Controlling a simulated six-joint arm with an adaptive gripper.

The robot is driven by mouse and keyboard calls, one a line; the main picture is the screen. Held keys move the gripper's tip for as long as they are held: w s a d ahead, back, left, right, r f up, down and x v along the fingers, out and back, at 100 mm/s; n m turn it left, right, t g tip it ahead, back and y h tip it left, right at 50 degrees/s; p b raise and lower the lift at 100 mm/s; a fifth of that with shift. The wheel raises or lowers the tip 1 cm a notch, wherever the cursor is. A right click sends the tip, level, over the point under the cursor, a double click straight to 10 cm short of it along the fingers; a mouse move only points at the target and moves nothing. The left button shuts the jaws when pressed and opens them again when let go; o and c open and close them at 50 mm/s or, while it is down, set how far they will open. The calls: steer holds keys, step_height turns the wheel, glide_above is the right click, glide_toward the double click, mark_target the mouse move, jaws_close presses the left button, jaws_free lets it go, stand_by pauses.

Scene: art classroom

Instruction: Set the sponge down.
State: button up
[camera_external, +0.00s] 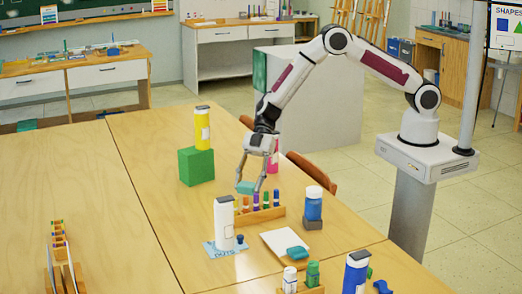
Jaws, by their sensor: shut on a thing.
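My gripper (252,180) hangs pointing down over the wooden table, left of the arm's base. It is shut on a small teal sponge (246,187). The sponge appears above the tabletop, just behind and left of the wooden rack of markers (258,215). A second teal block (297,253), which looks like another sponge, lies on or against a white pad (284,244) at the front. Whether the held sponge touches anything below is hard to tell.
A white bottle (224,223) stands on a blue mat near the sponge. The table's left middle (95,180) is clear.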

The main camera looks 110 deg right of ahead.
mark_target(249, 192)
steer(key=shift+f, duration=1.85)
steer(key=shift+f, duration=0.2)
steer(key=o, duration=0.9)
steer(key=shift+r, duration=0.1)
steer(key=shift+r, duration=0.15)
steer(key=shift+v, duration=3.75)
